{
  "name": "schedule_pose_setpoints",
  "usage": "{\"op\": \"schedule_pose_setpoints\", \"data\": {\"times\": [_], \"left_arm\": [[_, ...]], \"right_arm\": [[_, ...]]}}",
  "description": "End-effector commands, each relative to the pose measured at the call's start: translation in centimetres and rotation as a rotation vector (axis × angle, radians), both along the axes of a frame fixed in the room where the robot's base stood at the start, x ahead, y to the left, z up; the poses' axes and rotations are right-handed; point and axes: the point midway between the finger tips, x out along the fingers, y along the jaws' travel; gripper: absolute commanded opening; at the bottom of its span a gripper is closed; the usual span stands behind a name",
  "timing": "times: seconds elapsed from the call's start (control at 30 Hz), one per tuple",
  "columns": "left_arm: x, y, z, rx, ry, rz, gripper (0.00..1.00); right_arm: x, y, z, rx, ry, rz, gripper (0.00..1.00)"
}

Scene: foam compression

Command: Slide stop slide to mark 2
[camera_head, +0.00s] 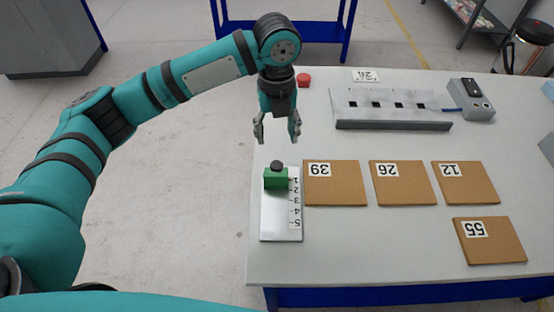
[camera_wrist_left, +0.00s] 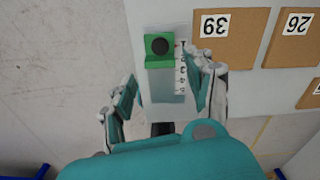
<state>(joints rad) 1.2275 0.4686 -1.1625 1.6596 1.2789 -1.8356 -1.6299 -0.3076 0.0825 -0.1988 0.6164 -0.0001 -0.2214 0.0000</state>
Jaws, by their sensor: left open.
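The stop slide is a green block (camera_head: 275,182) with a dark round knob on top. It sits on a white scale plate (camera_head: 281,228) with marks 1 to 5, at the end by mark 1. The block also shows in the left wrist view (camera_wrist_left: 158,56), on the plate beyond the fingers. My left gripper (camera_head: 277,135) is open and empty, above the table edge just behind the block, fingers pointing down. In the left wrist view its fingers (camera_wrist_left: 162,98) are spread apart, with the block ahead of the gap. My right gripper is not in view.
Cork-coloured boards labelled 39 (camera_head: 335,190), 26 (camera_head: 402,190), 12 (camera_head: 465,190) and 55 (camera_head: 489,248) lie right of the plate. A slotted fixture (camera_head: 395,125), a grey switch box (camera_head: 470,104) and a red button (camera_head: 304,80) stand at the back.

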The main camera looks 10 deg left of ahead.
Motion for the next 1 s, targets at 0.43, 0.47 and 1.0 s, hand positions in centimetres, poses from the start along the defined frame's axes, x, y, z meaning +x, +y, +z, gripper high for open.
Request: {"op": "schedule_pose_setpoints", "data": {"times": [0.43, 0.47, 1.0], "left_arm": [[0.0, 0.0, -9.1, 0.000, 0.001, 0.001, 0.55], [-0.1, 0.0, -9.6, 0.000, 0.002, 0.001, 0.55], [0.0, 0.0, -11.5, -0.001, -0.001, 0.000, 0.51]], "right_arm": [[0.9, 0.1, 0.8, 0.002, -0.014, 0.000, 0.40], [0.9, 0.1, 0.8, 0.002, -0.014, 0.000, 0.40], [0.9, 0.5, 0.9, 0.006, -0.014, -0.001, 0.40]]}}
